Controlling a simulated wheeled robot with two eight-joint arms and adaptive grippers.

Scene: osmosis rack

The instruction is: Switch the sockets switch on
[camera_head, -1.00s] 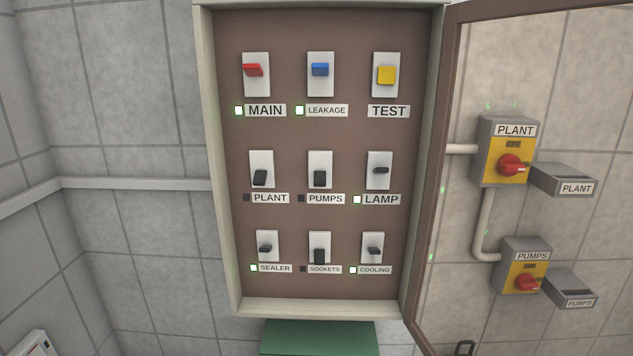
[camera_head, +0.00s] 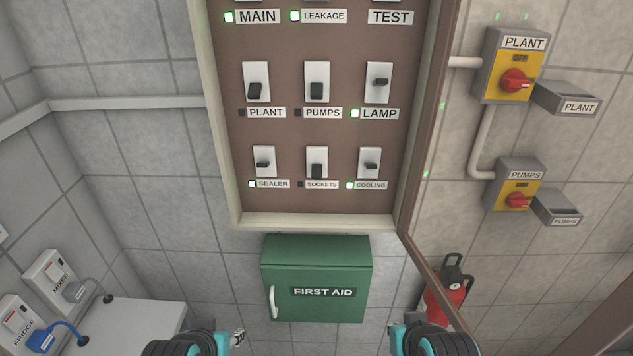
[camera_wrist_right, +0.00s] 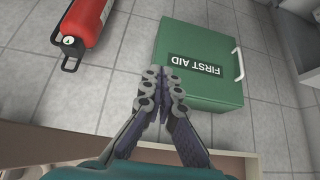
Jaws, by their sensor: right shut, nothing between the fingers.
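The sockets switch (camera_head: 317,170) is a black lever on a white plate, in the middle of the bottom row of the brown panel (camera_head: 290,135). Its lever points down and the small lamp beside the SOCKETS label (camera_head: 317,184) is dark. The sealer switch (camera_head: 263,164) and cooling switch (camera_head: 370,164) on either side have lit lamps. My right gripper (camera_wrist_right: 161,76) is shut and empty in the right wrist view, with the first aid box beyond its tips. It is apart from the switch. In the head view only parts of my arms show at the bottom edge; no fingers are visible.
The green first aid box (camera_head: 316,268) hangs below the panel. The panel's open door (camera_head: 425,130) stands on the right. Beyond it are the plant isolator (camera_head: 498,88), pumps isolator (camera_head: 500,188) and a red fire extinguisher (camera_head: 445,299). A white worktop (camera_head: 135,325) is lower left.

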